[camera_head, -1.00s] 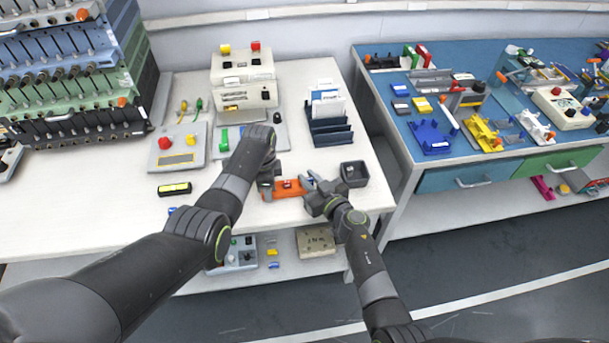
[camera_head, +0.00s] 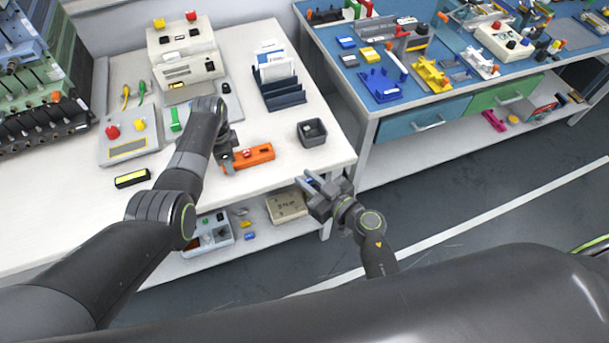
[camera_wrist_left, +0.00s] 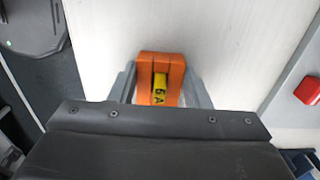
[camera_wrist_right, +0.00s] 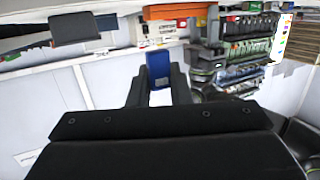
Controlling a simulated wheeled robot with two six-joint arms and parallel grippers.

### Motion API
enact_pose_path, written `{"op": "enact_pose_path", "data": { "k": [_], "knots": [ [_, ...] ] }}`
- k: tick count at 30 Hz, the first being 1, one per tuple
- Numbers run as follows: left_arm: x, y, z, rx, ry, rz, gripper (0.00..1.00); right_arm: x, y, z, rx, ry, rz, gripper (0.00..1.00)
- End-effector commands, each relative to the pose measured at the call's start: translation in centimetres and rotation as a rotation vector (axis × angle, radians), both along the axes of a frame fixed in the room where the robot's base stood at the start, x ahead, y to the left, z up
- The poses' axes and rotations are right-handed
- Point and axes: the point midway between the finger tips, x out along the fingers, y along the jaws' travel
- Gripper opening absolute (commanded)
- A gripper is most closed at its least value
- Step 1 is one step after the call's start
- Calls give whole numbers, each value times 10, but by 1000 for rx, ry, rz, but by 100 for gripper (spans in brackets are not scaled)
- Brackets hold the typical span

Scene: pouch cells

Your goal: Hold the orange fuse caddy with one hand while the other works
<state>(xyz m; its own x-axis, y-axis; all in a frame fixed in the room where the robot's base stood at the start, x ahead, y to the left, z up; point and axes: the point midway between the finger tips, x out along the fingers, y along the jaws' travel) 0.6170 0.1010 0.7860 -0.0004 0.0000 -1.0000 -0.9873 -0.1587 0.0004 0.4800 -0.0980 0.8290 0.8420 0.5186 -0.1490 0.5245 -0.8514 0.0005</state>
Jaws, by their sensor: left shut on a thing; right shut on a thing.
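The orange fuse caddy (camera_head: 258,155) lies on the white table near its front right edge. My left gripper (camera_head: 226,158) is shut on its left end. The left wrist view shows the caddy (camera_wrist_left: 174,62) between the fingers, with a yellow fuse marked 5A (camera_wrist_left: 160,88) in it. My right gripper (camera_head: 314,184) is apart from the caddy, beyond the table's front edge. It is shut on a small blue piece (camera_wrist_right: 158,66), which looks like a fuse. The rest of the caddy's slots are too small to read.
A dark square bin (camera_head: 311,133) stands right of the caddy. A dark blue rack (camera_head: 283,97) and a beige device (camera_head: 184,62) stand behind. A blue bench (camera_head: 360,112) is across a gap to the right. A lower shelf holds a beige box (camera_head: 287,205).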

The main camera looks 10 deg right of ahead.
Motion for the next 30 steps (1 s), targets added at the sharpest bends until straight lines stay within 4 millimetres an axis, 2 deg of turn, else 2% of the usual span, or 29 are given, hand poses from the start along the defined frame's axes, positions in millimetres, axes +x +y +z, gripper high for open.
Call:
{"op": "enact_pose_path", "data": {
  "k": [3,4,9,22,26,30],
  "knots": [
    [0,0,0,0,-1,0,19,0,0,0,0,0,0,0],
    [0,0,0,0,-1,0,46,0,0,0,0,0,0,0],
    [0,0,0,0,-1,0,68,0,0,0,0,0,0,0],
    [1,0,7,-1,-2,0,69,0,0,0,0,0,0,0],
    [1,0,20,-2,-2,0,69,0,0,0,0,0,0,0],
    [1,-1,43,-2,-5,0,69,0,0,0,1,1,0,0]
  ]
}}
